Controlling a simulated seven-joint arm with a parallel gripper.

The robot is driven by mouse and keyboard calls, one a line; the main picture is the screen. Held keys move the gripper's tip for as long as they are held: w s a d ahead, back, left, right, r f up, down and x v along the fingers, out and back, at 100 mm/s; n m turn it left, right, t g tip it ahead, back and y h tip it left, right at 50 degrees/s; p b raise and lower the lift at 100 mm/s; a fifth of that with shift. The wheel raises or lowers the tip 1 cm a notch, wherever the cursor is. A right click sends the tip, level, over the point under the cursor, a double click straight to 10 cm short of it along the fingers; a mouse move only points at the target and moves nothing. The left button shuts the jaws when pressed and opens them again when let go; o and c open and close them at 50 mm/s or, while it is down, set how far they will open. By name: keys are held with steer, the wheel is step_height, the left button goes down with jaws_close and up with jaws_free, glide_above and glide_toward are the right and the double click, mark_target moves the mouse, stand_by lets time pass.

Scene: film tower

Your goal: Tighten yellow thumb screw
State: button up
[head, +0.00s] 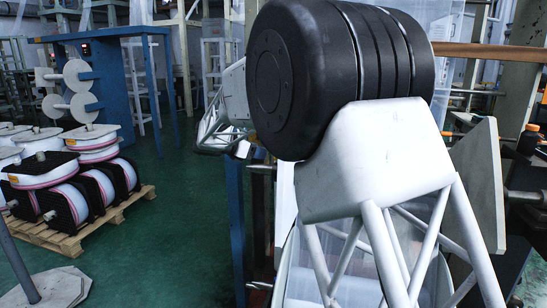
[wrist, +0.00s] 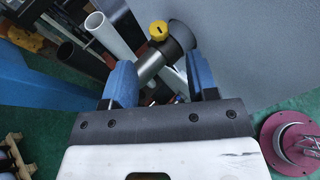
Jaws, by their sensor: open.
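The yellow thumb screw (wrist: 158,30) shows in the wrist view, upper middle. It sits on a grey metal cylinder (wrist: 152,66) that slants between my fingers. My gripper (wrist: 161,75) has two blue fingers, set wide apart and open. The screw appears beyond the fingertips, and nothing is clearly held. I cannot tell whether either finger touches the cylinder. In the head view my own arm fills the middle and right; I cannot make out the screw or the fingertips there.
A large grey surface (wrist: 265,50) stands close on the right in the wrist view. A red flanged spool (wrist: 296,138) lies below it, and a white tube (wrist: 108,35) is at upper left. In the head view, a pallet (head: 75,238) of film rolls stands left; green floor lies between.

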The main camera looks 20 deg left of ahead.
mark_target(273, 165)
steer(key=shift+w+a+f, duration=0.15)
steer(key=shift+f, duration=0.2)
steer(key=shift+x, duration=3.9)
steer(key=shift+c, duration=0.4)
steer(key=c, duration=0.8)
steer(key=shift+c, duration=0.2)
